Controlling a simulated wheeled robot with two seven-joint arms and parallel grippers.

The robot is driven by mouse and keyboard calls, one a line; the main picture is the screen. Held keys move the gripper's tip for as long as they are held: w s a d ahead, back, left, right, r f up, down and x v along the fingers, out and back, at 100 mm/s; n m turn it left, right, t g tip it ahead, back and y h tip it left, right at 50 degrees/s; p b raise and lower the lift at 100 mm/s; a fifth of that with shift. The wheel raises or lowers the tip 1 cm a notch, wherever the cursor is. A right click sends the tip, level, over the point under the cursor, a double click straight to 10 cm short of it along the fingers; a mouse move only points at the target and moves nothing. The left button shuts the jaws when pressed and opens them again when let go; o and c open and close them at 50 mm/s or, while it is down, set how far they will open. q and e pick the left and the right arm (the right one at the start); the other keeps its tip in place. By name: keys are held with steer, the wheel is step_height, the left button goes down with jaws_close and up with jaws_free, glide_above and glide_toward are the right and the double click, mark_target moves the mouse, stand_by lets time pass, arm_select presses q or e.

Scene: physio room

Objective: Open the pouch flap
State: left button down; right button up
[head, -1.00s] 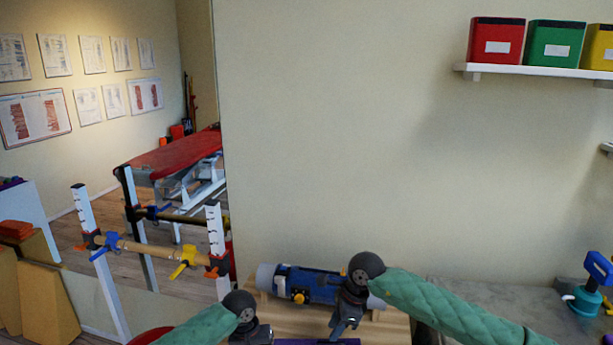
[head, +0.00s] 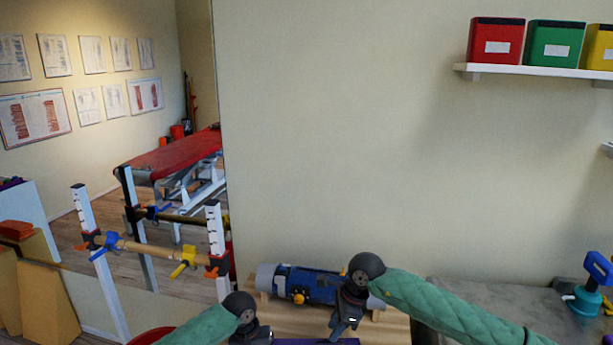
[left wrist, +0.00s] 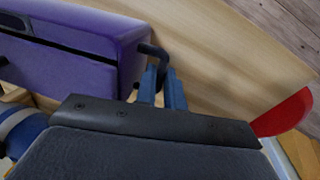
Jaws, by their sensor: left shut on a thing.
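The purple pouch (head: 318,341) shows only as a thin strip at the bottom edge of the head view. In the left wrist view the pouch (left wrist: 85,60) lies at upper left, with a dark slot on its face and a dark bent handle (left wrist: 150,49) at its right end. My left gripper (left wrist: 163,82) has its blue fingers shut on this handle. In the head view my left wrist is at the bottom, its fingertips cut off. My right gripper (head: 343,326) hangs just above the pouch strip, and its finger gap is unclear. The flap cannot be made out.
A blue and grey cylinder (head: 325,289) lies on the wooden surface (head: 390,328) behind my grippers. A red rounded thing (left wrist: 286,112) shows at right in the left wrist view. A blue and teal device (head: 588,299) stands on the grey counter (head: 480,298).

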steer(key=shift+f, duration=2.25)
steer(key=shift+c, duration=0.4)
steer(key=c, duration=0.5)
